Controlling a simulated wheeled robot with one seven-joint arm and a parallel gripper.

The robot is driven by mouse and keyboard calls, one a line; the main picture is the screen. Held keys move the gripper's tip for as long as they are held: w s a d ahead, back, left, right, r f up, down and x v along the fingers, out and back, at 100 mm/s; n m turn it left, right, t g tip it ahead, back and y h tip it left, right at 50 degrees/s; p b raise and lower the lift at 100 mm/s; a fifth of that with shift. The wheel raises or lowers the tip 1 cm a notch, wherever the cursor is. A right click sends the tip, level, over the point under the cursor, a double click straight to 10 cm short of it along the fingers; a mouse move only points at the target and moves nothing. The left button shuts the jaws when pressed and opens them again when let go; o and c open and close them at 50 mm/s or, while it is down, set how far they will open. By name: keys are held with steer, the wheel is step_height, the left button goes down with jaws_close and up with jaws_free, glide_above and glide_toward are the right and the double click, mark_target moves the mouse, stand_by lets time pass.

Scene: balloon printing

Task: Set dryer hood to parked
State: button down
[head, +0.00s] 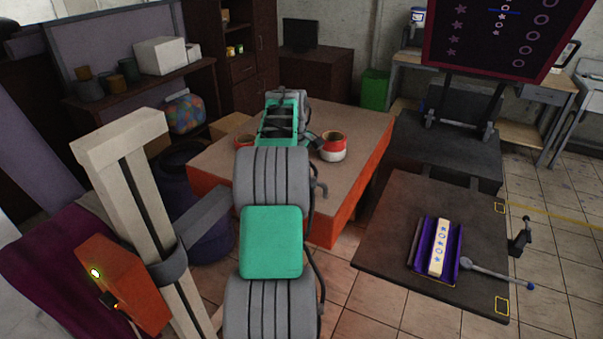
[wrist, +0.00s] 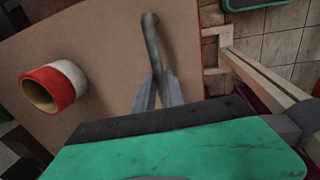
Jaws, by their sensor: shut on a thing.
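A cream upright frame (head: 130,180) stands at the left, with an orange box (head: 112,284) bearing a small lit lamp beside it. A grey bar (head: 205,213) runs from the frame's collar up behind my arm. I cannot tell for sure which part is the dryer hood, or whether it is partly hidden. A grey bent rod (wrist: 150,40) lies ahead of my gripper (wrist: 158,92), whose fingers are shut on it over the table. The rod's hooked end also shows in the head view (head: 320,188). Its link to the bar is hidden by my arm.
A red-and-white ring-shaped pot (head: 333,147) stands on the orange-edged table (head: 365,150), close to my gripper. Another red pot (head: 244,141) is left of my arm. A dark platform (head: 385,230) at right holds a purple tray (head: 453,268) with a printed strip.

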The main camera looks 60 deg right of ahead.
steer(key=c, duration=1.8)
jaws_free()
steer(key=shift+w+d+r, duration=0.1)
steer(key=shift+w+r, duration=0.1)
steer(key=shift+w, duration=0.1)
steer(key=shift+o, duration=1.4)
steer(key=shift+w+d+f, duration=0.1)
steer(key=shift+w+f, duration=0.05)
steer(key=shift+w, duration=0.15)
steer(key=shift+o, duration=0.6)
steer(key=shift+s, duration=0.3)
step_height(320, 180, up, 8)
steer(key=a, duration=0.1)
steer(key=shift+a+f, duration=0.15)
steer(key=shift+a, duration=0.15)
